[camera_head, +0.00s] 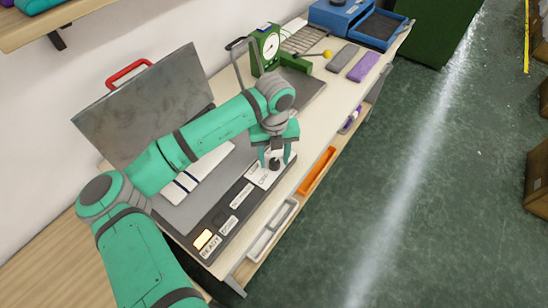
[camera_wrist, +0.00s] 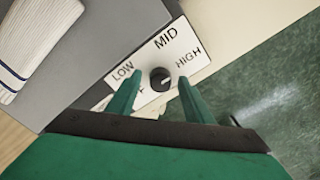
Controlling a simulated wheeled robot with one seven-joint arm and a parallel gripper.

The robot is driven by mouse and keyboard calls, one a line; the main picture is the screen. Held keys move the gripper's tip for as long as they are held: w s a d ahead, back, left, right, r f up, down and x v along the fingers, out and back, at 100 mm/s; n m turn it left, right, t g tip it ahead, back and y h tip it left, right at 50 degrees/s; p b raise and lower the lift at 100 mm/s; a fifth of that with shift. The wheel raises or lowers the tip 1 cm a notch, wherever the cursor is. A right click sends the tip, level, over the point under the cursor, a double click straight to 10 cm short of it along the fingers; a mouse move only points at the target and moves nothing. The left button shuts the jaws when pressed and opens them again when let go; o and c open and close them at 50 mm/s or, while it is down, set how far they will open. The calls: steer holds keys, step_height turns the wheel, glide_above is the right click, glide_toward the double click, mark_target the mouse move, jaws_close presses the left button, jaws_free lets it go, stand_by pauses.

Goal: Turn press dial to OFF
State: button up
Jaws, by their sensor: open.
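The press dial (camera_wrist: 160,78) is a small round black knob on a white label plate (camera_wrist: 172,50). The plate reads LOW, MID and HIGH; a fourth label beside the left finger is mostly hidden, with only its end showing. A small light mark on the knob seems to point right, towards HIGH, but it is too small to be sure. My gripper (camera_wrist: 159,82) is open, with one finger on each side of the knob and a visible gap to each. In the head view the gripper (camera_head: 276,160) points down over the dial (camera_head: 274,164) at the panel's right end.
The press's grey lid (camera_head: 145,105) with a red handle (camera_head: 128,73) stands raised. A folded striped cloth (camera_head: 200,176) lies on its bed. A lit button (camera_head: 204,239) sits by READY. An orange tray (camera_head: 316,170) and grey tray (camera_head: 272,230) lie below the front edge.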

steer(key=shift+s+f, duration=0.1)
steer(key=c, duration=1)
steer(key=shift+c, duration=0.2)
